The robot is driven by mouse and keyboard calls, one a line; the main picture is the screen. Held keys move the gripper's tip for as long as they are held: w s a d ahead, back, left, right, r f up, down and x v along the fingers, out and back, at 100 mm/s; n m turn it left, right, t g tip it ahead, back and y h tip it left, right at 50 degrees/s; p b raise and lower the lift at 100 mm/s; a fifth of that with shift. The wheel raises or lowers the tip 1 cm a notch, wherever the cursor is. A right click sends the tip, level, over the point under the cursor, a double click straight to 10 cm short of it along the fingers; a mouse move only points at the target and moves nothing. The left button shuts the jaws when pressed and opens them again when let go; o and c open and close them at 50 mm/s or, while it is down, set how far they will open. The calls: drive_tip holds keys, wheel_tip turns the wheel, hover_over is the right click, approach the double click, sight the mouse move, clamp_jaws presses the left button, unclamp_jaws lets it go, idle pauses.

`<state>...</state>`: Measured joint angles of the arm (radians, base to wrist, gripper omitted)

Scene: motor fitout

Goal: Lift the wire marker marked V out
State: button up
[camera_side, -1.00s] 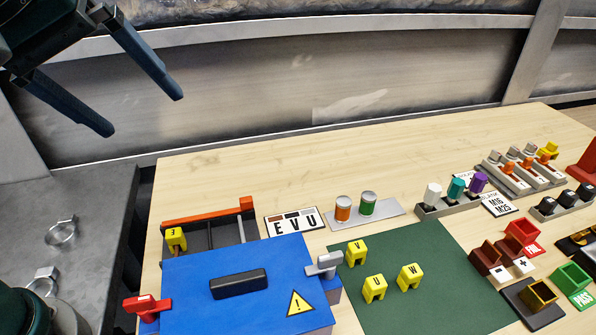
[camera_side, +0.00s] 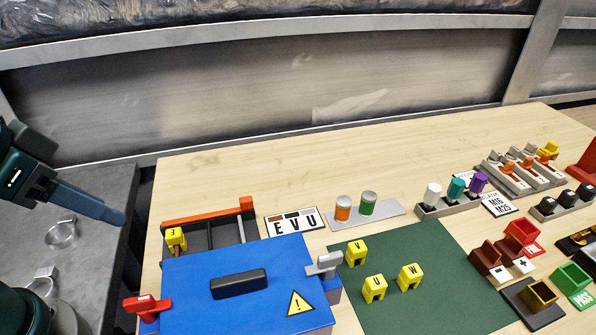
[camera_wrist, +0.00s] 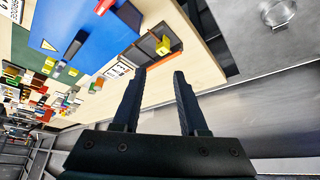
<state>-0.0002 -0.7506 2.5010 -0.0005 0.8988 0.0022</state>
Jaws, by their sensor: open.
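A yellow wire marker marked V (camera_side: 356,253) stands on the green mat (camera_side: 440,238), just right of the blue lid's grey latch. Two more yellow markers, U (camera_side: 374,288) and W (camera_side: 410,277), stand nearby on the mat. Another yellow marker (camera_side: 175,240), its letter looking like E, sits in the dark open box section (camera_side: 202,232) behind the blue lid; it also shows in the wrist view (camera_wrist: 163,46). My gripper (camera_wrist: 158,77) is open and empty, in the air left of the table, apart from all markers; its finger (camera_side: 100,205) shows at the left in the side view.
The blue lid (camera_side: 190,300) has a black handle, a red latch (camera_side: 147,307) and a grey latch (camera_side: 325,264). An orange-red bar (camera_side: 205,214) edges the box. An E V U card (camera_side: 295,221) lies behind. Coloured parts crowd the right; the back-left tabletop is clear.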

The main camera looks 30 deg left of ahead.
drive_tip(key=w+d+r+m+t+h, duration=0.1)
drive_tip(key=w+d+r+m, duration=0.1)
drive_tip(key=w+d+r, duration=0.3)
drive_tip(key=w+d+r+m+h, duration=0.1)
drive_tip(key=w+d+r+m, duration=0.15)
drive_tip(key=w, duration=0.35)
drive_tip(key=m+g+h, duration=0.1)
drive_tip(key=m+g, duration=0.2)
drive_tip(key=m, duration=0.2)
hover_over(350, 248)
drive_tip(key=s+a, duration=0.2)
wheel_tip(350, 248, down, 15)
drive_tip(key=shift+n, duration=0.25)
drive_tip(key=shift+x, duration=3.15)
drive_tip(key=shift+s+d, duration=0.1)
drive_tip(key=shift+s, duration=0.05)
clamp_jaws()
